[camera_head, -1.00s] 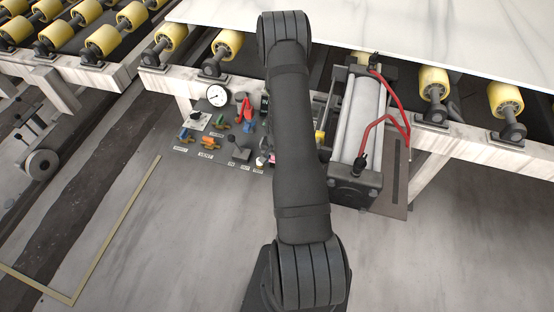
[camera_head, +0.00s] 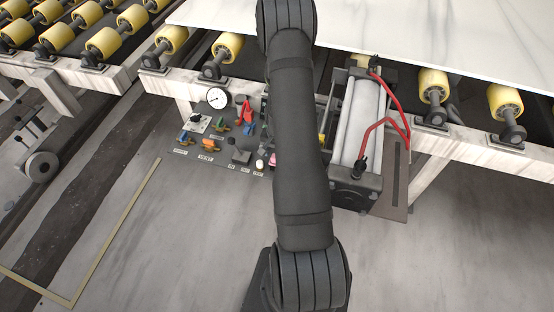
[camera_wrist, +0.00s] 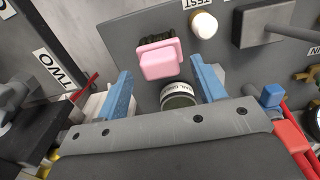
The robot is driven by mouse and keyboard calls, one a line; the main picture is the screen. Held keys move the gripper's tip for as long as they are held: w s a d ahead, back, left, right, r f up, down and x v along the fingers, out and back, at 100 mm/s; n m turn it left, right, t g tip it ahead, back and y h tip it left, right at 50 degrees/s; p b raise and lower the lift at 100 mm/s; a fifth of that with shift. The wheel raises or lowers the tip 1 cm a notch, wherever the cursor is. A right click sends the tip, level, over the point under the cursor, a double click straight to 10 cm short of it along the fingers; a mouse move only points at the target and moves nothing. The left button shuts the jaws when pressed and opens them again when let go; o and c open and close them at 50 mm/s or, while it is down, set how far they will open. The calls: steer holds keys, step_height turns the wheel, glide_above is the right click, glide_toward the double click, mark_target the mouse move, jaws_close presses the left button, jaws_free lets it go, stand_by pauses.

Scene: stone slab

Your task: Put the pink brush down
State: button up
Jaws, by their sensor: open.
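The pink brush (camera_wrist: 162,60) shows in the wrist view as a pink block with dark bristles at its upper edge, against the grey panel. A small pink patch (camera_head: 273,160) beside my arm in the head view appears to be the same brush. My gripper (camera_wrist: 161,68) is open, with one blue finger on each side of the brush in the picture. Gaps show between the brush and both fingers. I cannot tell how deep the brush lies between them. In the head view my arm hides the gripper.
The grey panel (camera_wrist: 125,38) carries a white knob (camera_wrist: 204,25) close to the brush and a grey box with a lever (camera_wrist: 262,22). A dark round part with a white label (camera_wrist: 180,96) sits below the brush. A cylinder with red hoses (camera_head: 362,120) stands right of my arm.

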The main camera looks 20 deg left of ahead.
step_height(320, 180, up, 6)
steer(key=shift+f, duration=0.1)
steer(key=shift+f, duration=0.1)
stand_by(0.4)
steer(key=shift+f, duration=4.55)
